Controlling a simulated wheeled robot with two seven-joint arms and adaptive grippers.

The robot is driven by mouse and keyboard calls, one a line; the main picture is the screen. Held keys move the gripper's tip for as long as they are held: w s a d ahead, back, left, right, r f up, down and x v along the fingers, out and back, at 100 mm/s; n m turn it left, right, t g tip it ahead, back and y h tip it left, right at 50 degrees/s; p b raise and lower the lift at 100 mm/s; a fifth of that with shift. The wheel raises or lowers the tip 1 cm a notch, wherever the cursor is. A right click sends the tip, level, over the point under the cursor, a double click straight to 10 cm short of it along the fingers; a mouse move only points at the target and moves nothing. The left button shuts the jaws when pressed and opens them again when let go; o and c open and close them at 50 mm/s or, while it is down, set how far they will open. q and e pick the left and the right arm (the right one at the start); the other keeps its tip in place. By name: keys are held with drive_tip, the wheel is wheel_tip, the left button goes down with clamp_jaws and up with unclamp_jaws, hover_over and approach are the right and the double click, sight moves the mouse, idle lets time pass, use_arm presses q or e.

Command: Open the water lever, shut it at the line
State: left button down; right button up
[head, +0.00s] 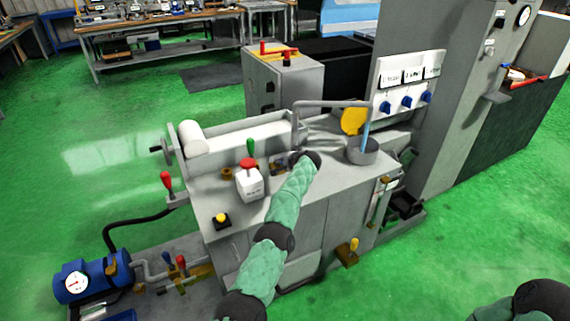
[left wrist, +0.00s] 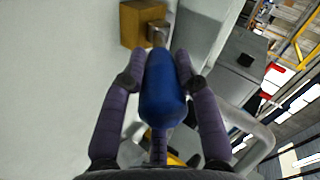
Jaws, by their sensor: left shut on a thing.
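My left gripper (left wrist: 166,62) is shut on a blue lever handle (left wrist: 161,95) in the left wrist view, one finger along each side. The handle joins a brass valve block (left wrist: 143,22) by a short metal stem. In the head view, my left gripper (head: 281,162) is over the machine top, mostly hidden behind my wrist, and the handle cannot be made out. A grey bent pipe (head: 330,103) ends above a grey round container (head: 362,152). A pale blue vertical strip, like a water stream (head: 365,135), reaches into the container. No line on it can be made out. My right gripper is out of view.
A white box with a red button (head: 249,182), a green-knobbed lever (head: 250,147) and a yellow button (head: 221,219) stand near my left arm. A panel with blue knobs (head: 407,102) rises behind the container.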

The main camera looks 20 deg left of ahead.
use_arm(q)
drive_tip(key=shift+d+f, duration=0.1)
drive_tip(key=shift+d, duration=0.1)
drive_tip(key=c, duration=0.9)
unclamp_jaws()
drive_tip(key=shift+c, duration=0.2)
drive_tip(key=shift+s, duration=0.1)
drive_tip(key=shift+s+d+r, duration=0.15)
drive_tip(key=shift+d+r, duration=0.05)
drive_tip(key=shift+r, duration=0.2)
drive_tip(key=v, duration=1.1)
drive_tip(key=shift+f, duration=0.15)
